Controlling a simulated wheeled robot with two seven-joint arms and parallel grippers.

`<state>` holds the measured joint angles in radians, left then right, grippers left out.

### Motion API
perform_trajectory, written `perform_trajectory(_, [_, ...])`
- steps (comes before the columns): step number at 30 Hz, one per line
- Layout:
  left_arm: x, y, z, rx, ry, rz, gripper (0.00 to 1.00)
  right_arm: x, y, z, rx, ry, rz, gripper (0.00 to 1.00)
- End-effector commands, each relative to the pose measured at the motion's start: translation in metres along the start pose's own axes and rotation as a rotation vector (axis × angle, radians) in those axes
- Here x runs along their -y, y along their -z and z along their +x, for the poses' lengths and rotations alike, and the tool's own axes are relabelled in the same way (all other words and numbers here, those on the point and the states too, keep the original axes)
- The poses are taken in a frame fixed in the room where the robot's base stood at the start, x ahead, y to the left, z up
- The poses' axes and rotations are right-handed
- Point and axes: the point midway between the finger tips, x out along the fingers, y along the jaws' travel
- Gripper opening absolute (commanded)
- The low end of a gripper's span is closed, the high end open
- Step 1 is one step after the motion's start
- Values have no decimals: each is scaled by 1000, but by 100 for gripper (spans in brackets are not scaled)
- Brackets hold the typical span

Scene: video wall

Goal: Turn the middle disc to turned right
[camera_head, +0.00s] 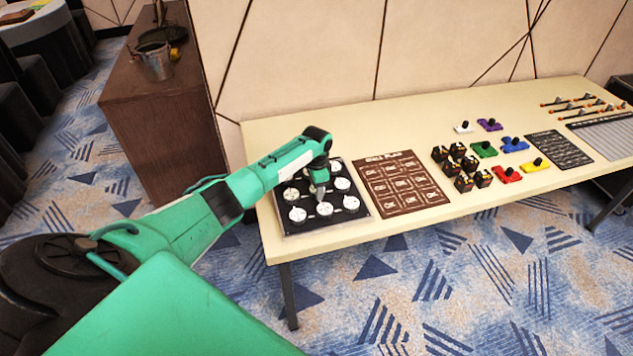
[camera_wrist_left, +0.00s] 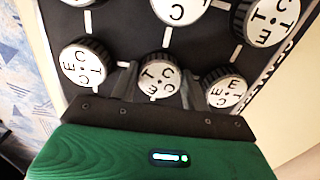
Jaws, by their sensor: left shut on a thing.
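A black board (camera_head: 285,226) with rows of round white-faced discs lies at the left end of the table. My left gripper (camera_head: 319,190) comes down over the middle of the board and hides the disc under it. In the left wrist view its fingers (camera_wrist_left: 160,82) are on either side of a disc (camera_wrist_left: 160,76), shut on it. That disc has black rims and letter marks on its white face. Neighbouring discs show to its left (camera_wrist_left: 83,66) and right (camera_wrist_left: 228,91). My right gripper is not in view.
A brown printed panel (camera_head: 401,183) lies right of the board. Black blocks (camera_head: 464,166) and coloured pieces with black knobs (camera_head: 510,145) are beyond it. Rods (camera_head: 580,104) and a grey panel (camera_head: 612,137) are at the far right. A wall stands close behind.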

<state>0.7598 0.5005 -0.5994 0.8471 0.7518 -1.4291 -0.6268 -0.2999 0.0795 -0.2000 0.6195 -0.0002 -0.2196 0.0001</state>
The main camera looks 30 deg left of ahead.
Motion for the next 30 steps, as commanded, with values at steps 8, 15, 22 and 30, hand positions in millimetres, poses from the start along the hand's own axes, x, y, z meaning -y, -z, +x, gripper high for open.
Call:
perform_trajectory(8, [-1,1,-4,-1,-2,-264,24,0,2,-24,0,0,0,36])
perform_trajectory(15, [-1,1,-4,-1,-1,-492,24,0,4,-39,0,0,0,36])
perform_trajectory(22, [-1,2,-4,-3,-1,-710,24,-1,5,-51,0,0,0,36])
perform_trajectory(30, [-2,3,-4,-4,-1,-966,24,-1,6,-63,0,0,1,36])
